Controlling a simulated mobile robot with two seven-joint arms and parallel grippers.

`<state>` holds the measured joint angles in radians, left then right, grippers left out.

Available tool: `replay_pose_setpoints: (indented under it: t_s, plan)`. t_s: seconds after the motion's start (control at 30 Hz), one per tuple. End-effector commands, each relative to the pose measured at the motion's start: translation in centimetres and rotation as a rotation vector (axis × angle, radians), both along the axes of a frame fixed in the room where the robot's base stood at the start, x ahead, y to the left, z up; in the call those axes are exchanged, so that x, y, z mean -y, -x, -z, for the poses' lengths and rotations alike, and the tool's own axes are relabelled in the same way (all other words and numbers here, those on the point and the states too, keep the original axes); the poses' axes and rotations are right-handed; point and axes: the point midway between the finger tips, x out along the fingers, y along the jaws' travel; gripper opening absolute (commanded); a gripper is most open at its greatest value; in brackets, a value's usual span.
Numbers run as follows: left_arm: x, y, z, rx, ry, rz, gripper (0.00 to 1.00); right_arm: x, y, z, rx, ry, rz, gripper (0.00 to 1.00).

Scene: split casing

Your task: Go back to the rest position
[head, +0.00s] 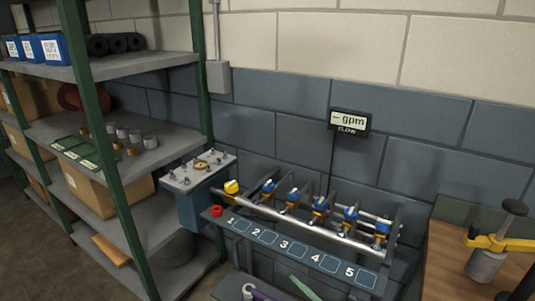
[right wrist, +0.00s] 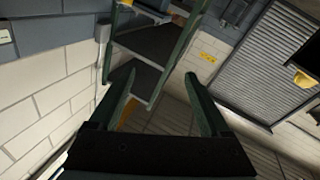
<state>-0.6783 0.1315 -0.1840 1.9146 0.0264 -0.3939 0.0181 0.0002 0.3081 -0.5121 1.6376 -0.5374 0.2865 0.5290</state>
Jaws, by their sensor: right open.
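My right gripper (right wrist: 161,72) shows in the right wrist view. Its two dark fingers are spread wide apart with nothing between them. Shelving and floor show in the background beyond the fingers. No gripper can be made out in the head view, and my left gripper is not in view. A blue-grey casing (head: 200,207) with a bolted grey top stands between the shelf and the numbered rack.
The rack (head: 272,240) carries several blue-topped valves behind numbered squares. A flow display (head: 349,121) hangs on the wall. A green-post shelf (head: 112,172) stands left. A wooden bench (head: 450,270) with a yellow-handled tool (head: 500,243) stands right. A pale green strip (head: 305,288) lies at the bottom.

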Motion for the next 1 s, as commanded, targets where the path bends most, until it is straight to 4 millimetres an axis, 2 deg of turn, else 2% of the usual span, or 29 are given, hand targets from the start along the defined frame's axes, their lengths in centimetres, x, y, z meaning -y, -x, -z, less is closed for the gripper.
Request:
replay_pose_setpoints:
  t_s: [0.03,0.17,0.3,0.4,0.5,0.6,1.0]
  plan:
    - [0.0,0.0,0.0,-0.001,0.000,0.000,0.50,1.5,1.0,2.1,-0.089,-0.019,0.090,0.81]
    - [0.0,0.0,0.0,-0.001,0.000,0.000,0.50,5.7,4.2,7.8,-0.326,-0.018,0.295,0.81]
    - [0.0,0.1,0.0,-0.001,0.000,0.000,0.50,9.4,9.7,13.7,-0.592,0.019,0.447,0.81]
    - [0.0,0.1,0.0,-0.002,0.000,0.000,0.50,11.2,13.9,16.7,-0.750,0.051,0.505,0.81]
    - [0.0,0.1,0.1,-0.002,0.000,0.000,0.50,12.1,16.8,18.4,-0.855,0.072,0.532,0.81]
    - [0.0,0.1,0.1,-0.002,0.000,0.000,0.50,12.6,18.4,19.2,-0.909,0.085,0.542,0.81]
    - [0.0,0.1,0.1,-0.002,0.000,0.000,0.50,12.6,18.8,19.4,-0.921,0.089,0.543,0.81]
